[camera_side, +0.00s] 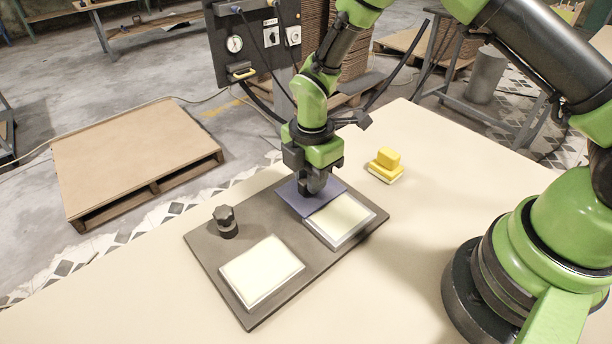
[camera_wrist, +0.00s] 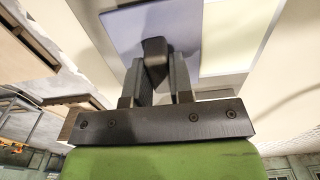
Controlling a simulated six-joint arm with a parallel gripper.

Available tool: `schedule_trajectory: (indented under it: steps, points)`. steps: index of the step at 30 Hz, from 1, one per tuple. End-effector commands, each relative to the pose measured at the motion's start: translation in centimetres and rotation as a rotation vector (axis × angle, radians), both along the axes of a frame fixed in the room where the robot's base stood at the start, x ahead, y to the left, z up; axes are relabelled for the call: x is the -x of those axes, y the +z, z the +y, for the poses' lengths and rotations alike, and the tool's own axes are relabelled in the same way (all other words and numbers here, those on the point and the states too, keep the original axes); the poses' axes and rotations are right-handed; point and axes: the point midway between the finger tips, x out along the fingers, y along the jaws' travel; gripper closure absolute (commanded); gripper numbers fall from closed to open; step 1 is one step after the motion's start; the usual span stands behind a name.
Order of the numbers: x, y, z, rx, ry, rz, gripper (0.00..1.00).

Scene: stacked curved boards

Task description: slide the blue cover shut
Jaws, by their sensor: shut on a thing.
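The blue cover (camera_side: 299,204) is a flat blue-grey plate lying over the upper left part of the right-hand framed panel on the dark board (camera_side: 222,262). The cream face of that panel (camera_side: 341,217) shows beside it, so the panel is partly uncovered. My gripper (camera_side: 312,194) points down at the cover and is shut on its dark knob, which is mostly hidden by the fingers in the side view. In the wrist view the knob (camera_wrist: 155,52) stands between my two fingers, with the blue cover (camera_wrist: 192,22) behind it.
A second cream panel (camera_side: 262,271) lies uncovered at the board's lower left. A dark knob-like post (camera_side: 226,222) stands near the board's left corner. A yellow block (camera_side: 386,165) sits on the cream table, right of the board.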

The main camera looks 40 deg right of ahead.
Motion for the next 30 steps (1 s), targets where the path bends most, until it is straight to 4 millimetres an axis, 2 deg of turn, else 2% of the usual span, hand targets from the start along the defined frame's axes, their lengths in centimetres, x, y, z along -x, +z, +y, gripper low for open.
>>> schedule_trajectory:
  steps: [30]
  points:
    - [5.1, 0.1, 0.0, 0.000, 0.000, 0.000, 1.00]
